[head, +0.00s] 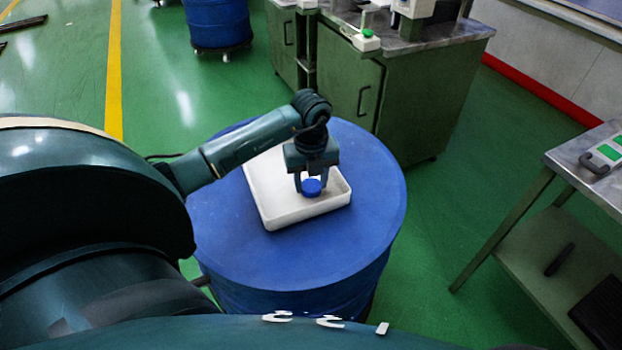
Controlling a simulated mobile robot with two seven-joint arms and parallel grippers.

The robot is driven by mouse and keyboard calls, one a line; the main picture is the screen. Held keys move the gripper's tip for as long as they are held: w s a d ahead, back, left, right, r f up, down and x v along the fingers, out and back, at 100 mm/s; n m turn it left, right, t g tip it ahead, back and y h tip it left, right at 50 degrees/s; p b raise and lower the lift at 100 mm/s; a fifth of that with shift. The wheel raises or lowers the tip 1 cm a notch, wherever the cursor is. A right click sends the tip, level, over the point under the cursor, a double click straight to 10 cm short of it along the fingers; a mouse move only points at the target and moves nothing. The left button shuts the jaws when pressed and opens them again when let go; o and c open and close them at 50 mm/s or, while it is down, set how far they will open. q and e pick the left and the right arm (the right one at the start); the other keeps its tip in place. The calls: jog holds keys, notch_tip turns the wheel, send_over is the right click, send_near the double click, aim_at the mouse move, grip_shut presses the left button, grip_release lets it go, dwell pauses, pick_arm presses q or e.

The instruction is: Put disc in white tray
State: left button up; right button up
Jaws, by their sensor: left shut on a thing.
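A blue disc (312,187) is between the fingers of my left gripper (311,186), which is shut on it. The gripper points down over the white tray (284,218), above its right part. The tray is a shallow rectangular tray with a raised rim. It lies on top of a blue drum (370,190). I cannot tell whether the disc touches the tray floor or is held just above it. The rest of the tray looks empty, though my left arm hides part of its far left side. My right gripper is not in view.
A green cabinet (350,85) with a metal top stands behind the drum. Another blue drum (218,22) is at the back left. A metal table (585,155) with a lower shelf stands at the right. Green floor is clear between them.

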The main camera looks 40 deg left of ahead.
aim_at(311, 185)
pick_arm(q)
jog(key=shift+f, duration=0.1)
jog(key=o, duration=1)
notch_tip(311, 185, up, 12)
jog(key=shift+r, duration=0.2)
dwell(0.3)
